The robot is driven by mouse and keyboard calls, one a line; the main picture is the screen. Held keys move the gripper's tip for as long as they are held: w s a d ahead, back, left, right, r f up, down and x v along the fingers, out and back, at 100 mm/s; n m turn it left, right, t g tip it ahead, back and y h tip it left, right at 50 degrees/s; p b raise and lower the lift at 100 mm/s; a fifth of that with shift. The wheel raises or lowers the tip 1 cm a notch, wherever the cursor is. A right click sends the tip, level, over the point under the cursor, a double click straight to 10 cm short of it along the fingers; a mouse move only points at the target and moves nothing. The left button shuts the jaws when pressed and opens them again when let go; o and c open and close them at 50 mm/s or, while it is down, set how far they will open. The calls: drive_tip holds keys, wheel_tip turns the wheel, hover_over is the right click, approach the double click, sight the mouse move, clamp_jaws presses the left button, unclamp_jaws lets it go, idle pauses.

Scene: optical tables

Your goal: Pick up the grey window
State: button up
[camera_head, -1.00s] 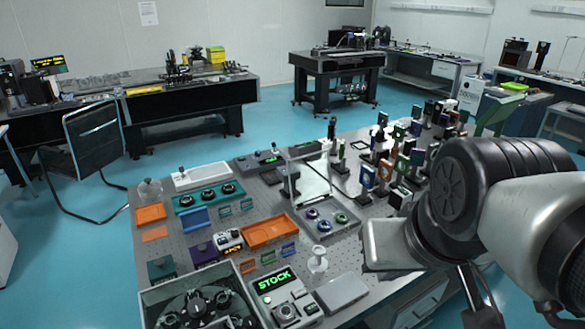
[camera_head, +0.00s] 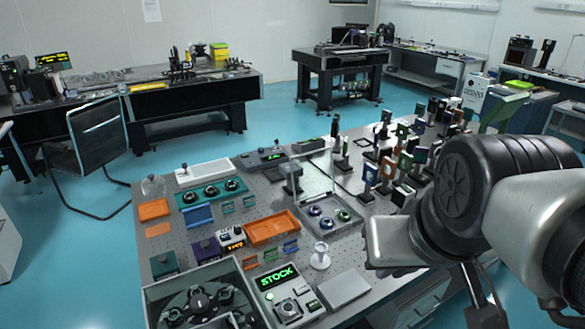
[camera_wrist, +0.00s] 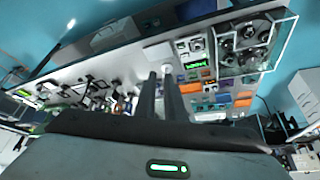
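I cannot single out a grey window with certainty. A clear-lidded tray (camera_head: 352,228) in the middle of the table holds small round optics (camera_head: 328,223) with dark or coloured rims, too small to tell which is grey. My gripper (camera_wrist: 159,78) shows in the wrist view as two dark parallel fingers with a gap between them and nothing held. In the head view my arm is at the right, and the gripper hangs low at the bottom right, partly cut off, away from the tray.
Orange trays (camera_head: 272,229), a white pedestal (camera_head: 320,257), a flat grey box (camera_head: 344,289) and a green STOCK display (camera_head: 277,276) crowd the near table. Several upright optic mounts (camera_head: 388,170) stand at its right. A chair (camera_head: 98,150) stands on the blue floor at left.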

drive_tip(key=o, duration=0.3)
drive_tip(key=shift+w+a+n, duration=0.1)
drive_tip(key=shift+w+n, duration=0.15)
drive_tip(key=shift+n, duration=0.15)
drive_tip(key=o, duration=0.9)
drive_tip(key=w+n, duration=0.1)
drive_tip(key=n, duration=0.1)
drive_tip(key=w+a+f+n+g, duration=0.1)
drive_tip(key=w+n, duration=0.1)
drive_tip(key=w+a+n, duration=0.1)
drive_tip(key=w+n, duration=0.1)
drive_tip(key=shift+w+a+f+n+g, duration=0.15)
drive_tip(key=shift+a+f+n+g, duration=0.15)
drive_tip(key=shift+g, duration=0.1)
drive_tip(key=n+g, duration=0.4)
drive_tip(key=n, duration=1.5)
hover_over(288, 307)
wheel_tip(288, 307, down, 14)
drive_tip(key=f, duration=1.1)
drive_tip(key=shift+d+f, duration=0.25)
drive_tip(key=shift+f, duration=0.1)
drive_tip(key=shift+a+f+p, duration=0.15)
drive_tip(key=shift+f+p, duration=0.05)
drive_tip(key=shift+f, duration=1.15)
drive_tip(key=shift+a+f+p, duration=0.1)
drive_tip(key=shift+f+p, duration=0.1)
drive_tip(key=shift+f, duration=1.1)
